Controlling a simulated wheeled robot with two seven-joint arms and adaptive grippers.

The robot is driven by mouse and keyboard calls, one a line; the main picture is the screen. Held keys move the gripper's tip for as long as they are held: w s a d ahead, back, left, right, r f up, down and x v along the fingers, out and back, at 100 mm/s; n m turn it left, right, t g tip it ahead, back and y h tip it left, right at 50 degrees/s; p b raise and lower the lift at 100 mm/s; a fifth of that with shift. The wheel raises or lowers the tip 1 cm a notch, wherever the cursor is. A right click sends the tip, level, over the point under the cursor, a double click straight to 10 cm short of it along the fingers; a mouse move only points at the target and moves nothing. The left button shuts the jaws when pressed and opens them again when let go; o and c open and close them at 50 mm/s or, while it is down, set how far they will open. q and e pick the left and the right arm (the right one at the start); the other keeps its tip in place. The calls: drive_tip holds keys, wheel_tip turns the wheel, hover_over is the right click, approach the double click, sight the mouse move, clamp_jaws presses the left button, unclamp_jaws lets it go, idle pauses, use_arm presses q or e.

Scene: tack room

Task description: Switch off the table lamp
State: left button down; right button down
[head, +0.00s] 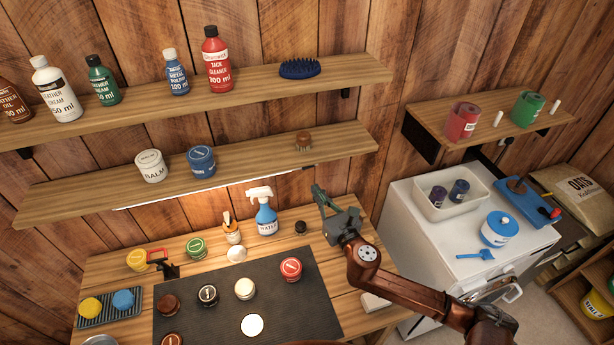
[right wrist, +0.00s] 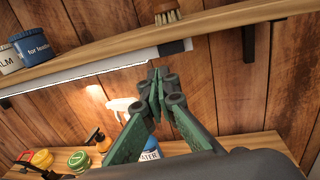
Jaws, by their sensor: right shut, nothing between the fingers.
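No separate table lamp stands out in either view. A thin light strip (head: 210,188) runs under the lower shelf above the table, and the wall below it glows warm. In the right wrist view the strip (right wrist: 110,69) ends in a dark piece (right wrist: 174,47). My right gripper (head: 318,190) is shut and empty, pointing up just below and right of the strip's right end. In the right wrist view its fingertips (right wrist: 158,88) meet below that dark end, seemingly apart from it. My left gripper is out of view.
A dark mat (head: 310,310) holds several tins. A white cabinet (head: 400,215) stands right.

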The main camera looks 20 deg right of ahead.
drive_tip(key=w+a, duration=0.1)
drive_tip(key=w, duration=0.6)
drive_tip(key=shift+w+a+p, duration=0.15)
drive_tip(key=shift+w+p, duration=0.1)
drive_tip(key=shift+p, duration=0.15)
drive_tip(key=s+a+m+h+p, duration=0.1)
drive_tip(key=s+a+h+p, duration=0.1)
drive_tip(key=s, duration=1.1)
drive_tip(key=shift+s, duration=0.1)
